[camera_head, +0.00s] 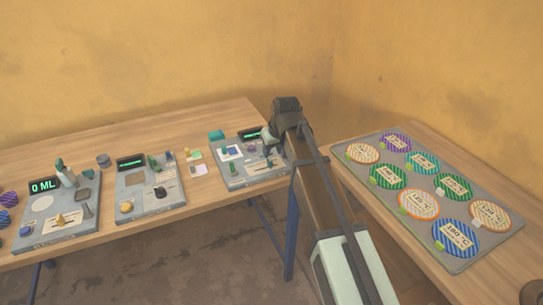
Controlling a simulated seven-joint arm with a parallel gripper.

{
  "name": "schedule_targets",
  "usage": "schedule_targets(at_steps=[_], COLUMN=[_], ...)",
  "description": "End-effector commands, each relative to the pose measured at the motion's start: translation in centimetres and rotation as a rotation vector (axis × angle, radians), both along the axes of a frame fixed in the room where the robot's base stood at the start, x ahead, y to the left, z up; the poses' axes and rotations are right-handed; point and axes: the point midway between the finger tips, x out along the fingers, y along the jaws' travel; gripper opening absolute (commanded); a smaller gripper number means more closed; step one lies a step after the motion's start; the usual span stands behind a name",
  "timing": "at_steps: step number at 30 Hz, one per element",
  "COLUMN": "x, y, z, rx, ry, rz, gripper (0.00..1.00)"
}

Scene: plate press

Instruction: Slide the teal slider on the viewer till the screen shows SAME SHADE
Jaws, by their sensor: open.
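The grey panel (255,172) under my arm's end, at the right end of the long table, looks like the viewer. Its small dark screen (249,134) shows green marks too small to read. A blue-framed white square (231,153) and a small purple piece (250,149) are on it. A small green piece (228,169) sits near its left side; I cannot tell whether this is the teal slider. My gripper (268,137) is open at the panel's back right corner, partly hidden by my arm. I cannot tell whether it touches anything.
A grey tray (463,264) with several striped discs covers the right table.

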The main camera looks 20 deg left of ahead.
Motion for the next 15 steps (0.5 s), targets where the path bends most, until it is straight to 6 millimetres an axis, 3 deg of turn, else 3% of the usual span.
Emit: schedule_targets(at_steps=[6, 15], x=[-1.0, -1.9], y=[-1.0, -1.9], z=[3.5, 6.5], rx=[0.002, 0.001], ry=[-0.002, -0.001], rz=[0.000, 0.000], gripper=[0.40, 0.40])
